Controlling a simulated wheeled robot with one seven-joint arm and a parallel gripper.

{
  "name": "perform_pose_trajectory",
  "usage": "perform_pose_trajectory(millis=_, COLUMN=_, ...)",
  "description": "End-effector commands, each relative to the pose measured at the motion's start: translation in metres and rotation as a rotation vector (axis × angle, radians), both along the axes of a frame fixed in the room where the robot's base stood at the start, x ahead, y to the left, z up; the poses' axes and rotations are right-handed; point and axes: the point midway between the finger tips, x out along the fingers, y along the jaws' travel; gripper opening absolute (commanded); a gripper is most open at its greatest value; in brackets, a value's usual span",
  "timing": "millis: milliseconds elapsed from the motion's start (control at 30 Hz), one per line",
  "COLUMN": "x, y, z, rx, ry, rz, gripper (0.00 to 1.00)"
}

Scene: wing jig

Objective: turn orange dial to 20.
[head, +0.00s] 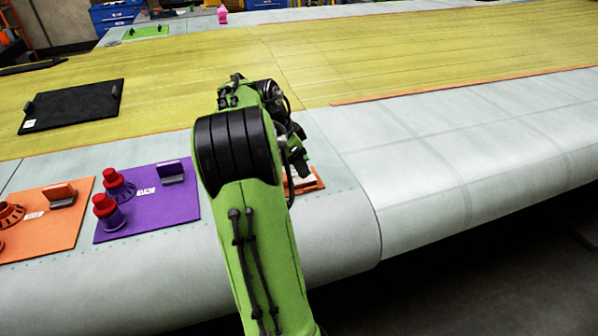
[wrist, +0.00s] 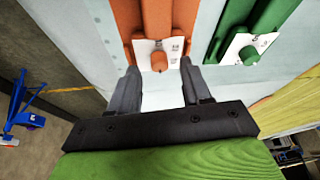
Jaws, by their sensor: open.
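The orange dial (wrist: 159,60) is a small round knob on a white marked plate (wrist: 145,48), below two orange upright parts, in the wrist view. The printed marks are too small to read, so the dial's setting cannot be told. My gripper (wrist: 160,70) is open, with one finger on each side of the dial; I cannot tell whether they touch it. In the head view my arm hides the dial, and only an orange and white piece (head: 305,183) shows beside my gripper.
A green dial (wrist: 248,55) on its own plate sits to the right in the wrist view. In the head view, a purple board (head: 140,222) with red-topped knobs and an orange board (head: 60,235) lie left of my arm. The pale wing surface (head: 450,150) at right is clear.

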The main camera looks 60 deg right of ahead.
Motion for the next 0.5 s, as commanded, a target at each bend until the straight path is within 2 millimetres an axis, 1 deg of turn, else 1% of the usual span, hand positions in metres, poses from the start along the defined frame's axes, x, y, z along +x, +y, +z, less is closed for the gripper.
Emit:
perform_pose_trajectory(millis=33, x=-0.0026, y=-0.0022, z=-0.0076, rx=0.003, ry=0.002, rz=-0.003, gripper=0.48)
perform_pose_trajectory(millis=100, x=-0.0034, y=-0.0043, z=-0.0129, rx=0.001, ry=0.001, rz=-0.001, gripper=0.48)
perform_pose_trajectory(millis=367, x=-0.0038, y=-0.0054, z=-0.0148, rx=0.001, ry=0.001, rz=0.000, gripper=0.48)
perform_pose_trajectory(millis=400, x=-0.0038, y=-0.0054, z=-0.0147, rx=0.001, ry=0.001, rz=0.000, gripper=0.47)
perform_pose_trajectory(millis=500, x=-0.0038, y=-0.0054, z=-0.0145, rx=0.001, ry=0.001, rz=0.000, gripper=0.31)
